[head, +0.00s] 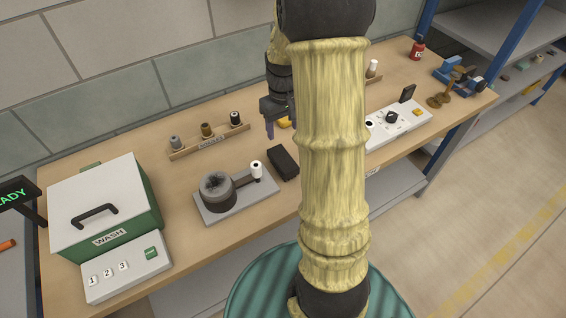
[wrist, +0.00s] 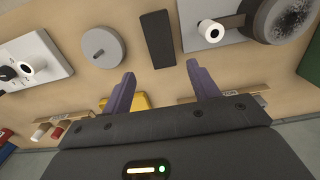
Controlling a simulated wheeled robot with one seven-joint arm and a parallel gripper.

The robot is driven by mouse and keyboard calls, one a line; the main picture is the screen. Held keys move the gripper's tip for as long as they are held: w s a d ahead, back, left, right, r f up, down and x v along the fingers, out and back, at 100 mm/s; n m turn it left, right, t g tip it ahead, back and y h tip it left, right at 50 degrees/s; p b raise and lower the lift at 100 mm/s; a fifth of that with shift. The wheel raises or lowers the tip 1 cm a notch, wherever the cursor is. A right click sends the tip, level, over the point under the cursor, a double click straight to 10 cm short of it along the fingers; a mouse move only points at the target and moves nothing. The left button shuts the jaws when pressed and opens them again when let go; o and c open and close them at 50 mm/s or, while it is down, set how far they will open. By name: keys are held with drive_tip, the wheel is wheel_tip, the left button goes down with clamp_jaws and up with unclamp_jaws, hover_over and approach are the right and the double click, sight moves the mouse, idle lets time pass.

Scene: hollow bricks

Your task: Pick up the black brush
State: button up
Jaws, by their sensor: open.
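A black rectangular block (head: 283,162), possibly the brush, lies on the bench right of the grey burner-like device. It also shows in the wrist view (wrist: 157,40), ahead of the gap between my fingers and apart from them. A black-topped cylinder (head: 235,118) stands at the right end of a wooden rack; I cannot tell for certain which is the brush. My gripper (head: 277,126) is above the bench, behind the block, fingers pointing down. In the wrist view my gripper (wrist: 162,82) is open, with nothing between its fingers.
A yellow item (wrist: 125,103) lies beneath my gripper. The grey device (head: 237,196) with a white-knobbed handle stands left of the block. A wooden rack (head: 180,154), a green-and-white WASH box (head: 100,205) and a white control panel (head: 400,127) also occupy the bench.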

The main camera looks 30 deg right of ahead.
sight(283, 158)
wheel_tip(283, 158, down, 12)
drive_tip(key=shift+r+p, duration=0.25)
drive_tip(key=shift+p, duration=0.65)
drive_tip(key=shift+w+f+p, duration=0.15)
drive_tip(key=shift+f+p, duration=0.85)
drive_tip(key=shift+f, duration=1.6)
drive_tip(key=c, duration=0.8)
drive_tip(key=shift+r, duration=0.1)
